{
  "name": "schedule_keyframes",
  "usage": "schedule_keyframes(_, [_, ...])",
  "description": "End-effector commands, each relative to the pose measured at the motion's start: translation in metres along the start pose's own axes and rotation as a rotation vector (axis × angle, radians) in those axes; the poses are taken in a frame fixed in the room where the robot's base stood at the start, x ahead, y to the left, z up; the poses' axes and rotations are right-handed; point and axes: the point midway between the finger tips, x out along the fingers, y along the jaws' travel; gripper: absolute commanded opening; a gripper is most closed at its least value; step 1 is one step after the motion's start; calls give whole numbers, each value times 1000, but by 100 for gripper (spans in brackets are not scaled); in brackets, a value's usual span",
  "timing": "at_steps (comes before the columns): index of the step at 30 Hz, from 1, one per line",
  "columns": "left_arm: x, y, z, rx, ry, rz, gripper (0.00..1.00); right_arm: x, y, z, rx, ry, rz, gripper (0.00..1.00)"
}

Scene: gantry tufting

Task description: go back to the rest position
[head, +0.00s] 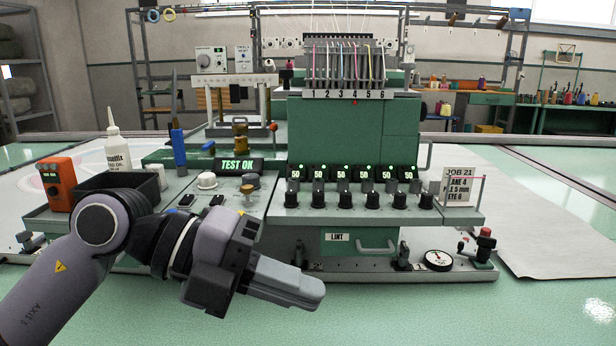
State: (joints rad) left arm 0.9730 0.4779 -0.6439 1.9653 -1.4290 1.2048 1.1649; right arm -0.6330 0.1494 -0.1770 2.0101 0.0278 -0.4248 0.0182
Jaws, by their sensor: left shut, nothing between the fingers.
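My left gripper (296,289) is shut and empty. It hangs over the pale green table at the lower middle, in front of the tufting machine (357,145), pointing to the right. Its fingers are in front of the machine's base, near the LINT drawer (337,237), and I see no contact. My left arm comes in from the lower left and hides part of the machine's front left side. My right gripper is not in the picture.
An orange device (57,184), a black bin (118,183) and a white bottle (117,148) stand at the left. The panel display (237,165) reads TEST OK. A dial gauge (438,260) sits at the front right. The table front (420,315) is clear.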

Motion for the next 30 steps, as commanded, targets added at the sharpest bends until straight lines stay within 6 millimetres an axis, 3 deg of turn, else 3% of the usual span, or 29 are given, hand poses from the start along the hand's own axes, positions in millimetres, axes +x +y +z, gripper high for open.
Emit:
schedule_keyframes(6, [3, -20, -10, -160, 103, -433, 0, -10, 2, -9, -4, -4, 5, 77])
schedule_keyframes(10, [-8, -22, 0, -289, 76, -676, 0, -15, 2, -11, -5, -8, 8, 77])
schedule_keyframes(14, [-24, -10, 19, -442, -8, -888, 0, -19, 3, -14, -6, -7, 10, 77])
schedule_keyframes(17, [-36, 9, 34, -569, -100, -1017, 0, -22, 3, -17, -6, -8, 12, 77])
schedule_keyframes(23, [-54, 70, 58, -837, -324, -1189, 0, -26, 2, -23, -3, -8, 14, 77])
schedule_keyframes(26, [-60, 113, 63, -988, -458, -1235, 0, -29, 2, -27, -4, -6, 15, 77])
schedule_keyframes(30, [-63, 187, 55, -1235, -672, -1248, 0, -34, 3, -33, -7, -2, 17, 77])
